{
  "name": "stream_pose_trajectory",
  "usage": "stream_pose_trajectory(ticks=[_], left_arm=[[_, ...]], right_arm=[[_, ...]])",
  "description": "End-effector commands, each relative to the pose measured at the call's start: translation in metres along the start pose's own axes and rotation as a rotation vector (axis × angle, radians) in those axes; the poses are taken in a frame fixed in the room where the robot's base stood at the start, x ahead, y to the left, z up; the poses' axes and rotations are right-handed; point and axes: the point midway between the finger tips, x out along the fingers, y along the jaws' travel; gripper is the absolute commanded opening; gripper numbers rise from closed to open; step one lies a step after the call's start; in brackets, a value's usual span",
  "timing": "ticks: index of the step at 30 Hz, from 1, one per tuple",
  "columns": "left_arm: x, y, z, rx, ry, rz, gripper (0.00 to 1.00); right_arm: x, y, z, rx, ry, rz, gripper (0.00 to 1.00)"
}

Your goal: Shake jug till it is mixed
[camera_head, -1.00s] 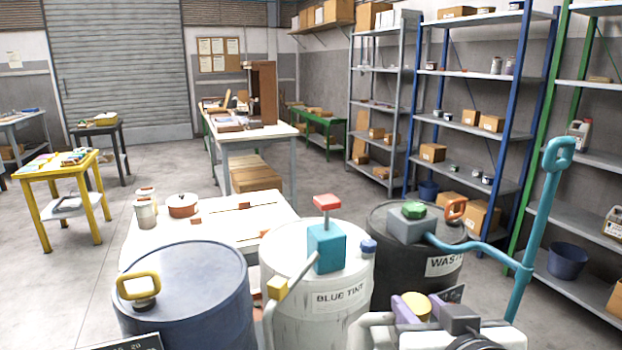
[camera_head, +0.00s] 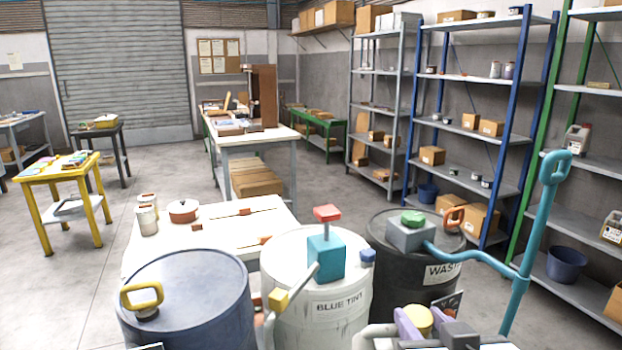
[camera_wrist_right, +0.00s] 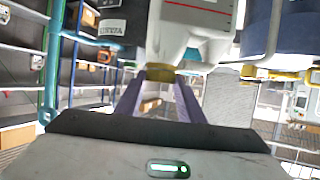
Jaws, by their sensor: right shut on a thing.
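My right gripper (camera_head: 416,322) is at the bottom of the head view, low in front of the black waste drum. Its purple fingers are shut on the yellow cap of the white jug. In the right wrist view, the fingers (camera_wrist_right: 160,80) clasp the cap (camera_wrist_right: 162,74), and the white jug (camera_wrist_right: 196,18) with red marks shows above, in an upside-down picture. In the head view most of the jug is hidden or cut off by the lower edge. Its contents cannot be made out. My left gripper is not in view.
A blue drum (camera_head: 195,290), a white "BLUE TINT" drum (camera_head: 335,325) with a teal pump (camera_head: 326,258) and the black waste drum (camera_head: 395,265) stand close ahead. A teal pipe handle (camera_head: 525,265) rises at right. A white table (camera_head: 225,228) is behind; shelves line the right.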

Motion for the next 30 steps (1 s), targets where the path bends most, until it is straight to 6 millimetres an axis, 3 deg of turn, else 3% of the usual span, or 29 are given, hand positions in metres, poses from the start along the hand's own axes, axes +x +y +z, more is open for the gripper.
stream_pose_trajectory(ticks=[5, 15, 20, 30], left_arm=[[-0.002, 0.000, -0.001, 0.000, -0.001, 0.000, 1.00], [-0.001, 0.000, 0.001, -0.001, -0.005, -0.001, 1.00], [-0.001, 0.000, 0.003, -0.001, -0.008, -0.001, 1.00], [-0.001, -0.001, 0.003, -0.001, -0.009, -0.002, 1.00]], right_arm=[[-0.001, -0.010, 0.001, 0.011, -0.003, -0.008, 0.00], [-0.001, 0.031, 0.002, 0.009, -0.001, -0.005, 0.00], [-0.001, 0.039, 0.001, 0.009, 0.001, -0.006, 0.00], [-0.001, 0.001, 0.000, 0.011, 0.001, -0.008, 0.00]])
